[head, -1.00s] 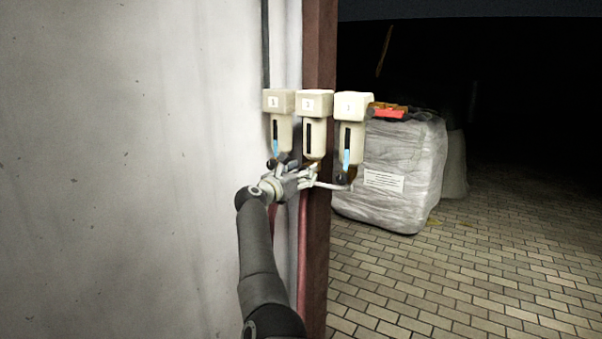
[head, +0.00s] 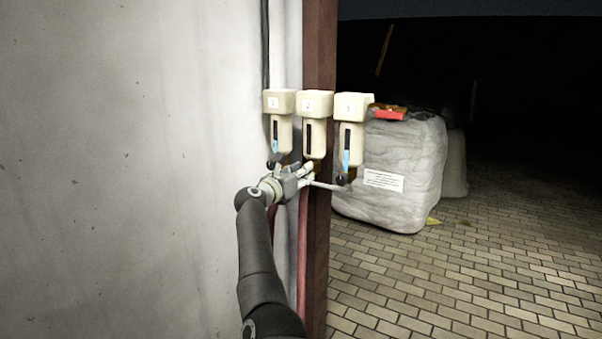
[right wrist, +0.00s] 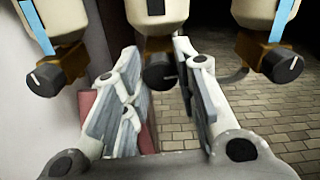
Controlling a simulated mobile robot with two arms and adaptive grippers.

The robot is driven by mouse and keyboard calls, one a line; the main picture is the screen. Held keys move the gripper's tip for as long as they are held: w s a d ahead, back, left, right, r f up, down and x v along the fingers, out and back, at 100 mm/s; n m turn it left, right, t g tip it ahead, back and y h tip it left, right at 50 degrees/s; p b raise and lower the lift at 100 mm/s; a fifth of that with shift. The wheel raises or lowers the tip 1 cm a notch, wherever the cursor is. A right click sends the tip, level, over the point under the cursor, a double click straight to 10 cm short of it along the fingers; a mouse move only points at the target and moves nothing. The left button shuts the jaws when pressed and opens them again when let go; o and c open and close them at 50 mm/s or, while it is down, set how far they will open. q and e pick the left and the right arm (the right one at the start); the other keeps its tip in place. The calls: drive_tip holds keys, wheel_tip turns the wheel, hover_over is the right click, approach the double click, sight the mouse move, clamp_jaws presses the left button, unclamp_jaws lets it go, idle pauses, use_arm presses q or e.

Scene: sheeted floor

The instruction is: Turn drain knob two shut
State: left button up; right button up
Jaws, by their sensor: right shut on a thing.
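Three cream drain units hang in a row on the wall and post. The middle unit (head: 315,113) carries drain knob two, a dark round knob (right wrist: 160,73) in the right wrist view. A small pale mark shows at the knob's right side; its exact angle is hard to read. My right gripper (head: 308,174) is below the middle unit. In the right wrist view its two fingers (right wrist: 160,85) stand either side of knob two, shut on it. The head view hides the knob behind the fingers. My left gripper is not in view.
Knob one (right wrist: 43,77) and knob three (right wrist: 283,64) sit close on either side, with white pointer marks. A wrapped grey bale (head: 400,165) with a red item (head: 390,115) on top stands behind right. The paved floor (head: 470,275) at right is clear.

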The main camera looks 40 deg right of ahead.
drive_tip(key=shift+w+f+n+p, duration=0.1)
drive_tip(key=shift+n+p, duration=2.4)
drive_tip(key=shift+n, duration=1.6)
drive_tip(key=shift+w+f+n+p, duration=0.1)
drive_tip(key=shift+n+p, duration=2.4)
drive_tip(key=shift+n, duration=1.6)
drive_tip(key=o, duration=1)
